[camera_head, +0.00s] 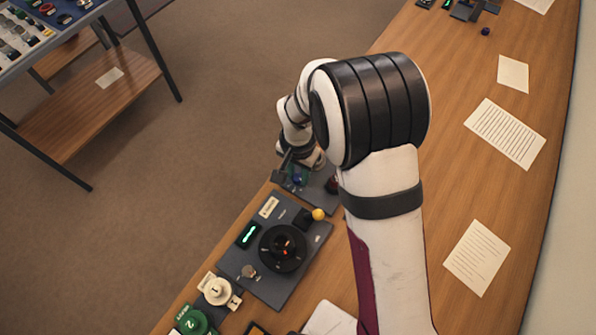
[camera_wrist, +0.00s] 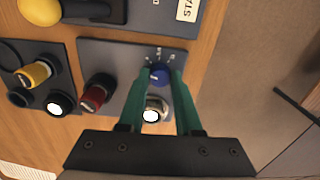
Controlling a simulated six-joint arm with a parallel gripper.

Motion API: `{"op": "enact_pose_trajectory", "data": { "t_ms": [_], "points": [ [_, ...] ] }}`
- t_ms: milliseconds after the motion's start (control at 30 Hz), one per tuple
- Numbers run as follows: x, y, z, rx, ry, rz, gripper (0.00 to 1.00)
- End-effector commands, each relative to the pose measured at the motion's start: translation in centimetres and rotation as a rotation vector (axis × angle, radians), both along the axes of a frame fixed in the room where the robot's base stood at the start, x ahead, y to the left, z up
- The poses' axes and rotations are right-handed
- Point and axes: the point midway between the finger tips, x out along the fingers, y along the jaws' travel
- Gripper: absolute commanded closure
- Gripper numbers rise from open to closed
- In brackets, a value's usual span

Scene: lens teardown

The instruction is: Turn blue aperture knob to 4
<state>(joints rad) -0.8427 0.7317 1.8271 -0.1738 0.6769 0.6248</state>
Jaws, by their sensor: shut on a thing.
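The blue aperture knob (camera_wrist: 159,74) sits on a grey panel (camera_wrist: 110,58) in the wrist view. It has a light pointer line, and small white scale marks show just above it; the numbers are too small to read surely. The two green fingers of my gripper (camera_wrist: 160,73) are on either side of the knob and shut on it. In the head view my gripper (camera_head: 297,176) is down at the panel by the table's left edge, and the arm partly hides this place.
Beside the blue knob are a silver knob with a lit white top (camera_wrist: 152,114) and a red knob (camera_wrist: 96,92). A yellow knob (camera_wrist: 36,74) stands farther left. A panel with a black dial (camera_head: 283,248) and yellow ball (camera_head: 318,214) lies close by. Papers (camera_head: 505,133) lie right.

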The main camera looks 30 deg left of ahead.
Motion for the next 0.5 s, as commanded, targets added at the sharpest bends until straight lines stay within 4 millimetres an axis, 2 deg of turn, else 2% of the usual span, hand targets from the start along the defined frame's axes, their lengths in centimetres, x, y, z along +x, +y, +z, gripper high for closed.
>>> {"op": "enact_pose_trajectory", "data": {
  "t_ms": [500],
  "points": [
    [0.06, 0.04, 0.01, 0.001, -0.001, -0.365, 1.00]
  ]
}}
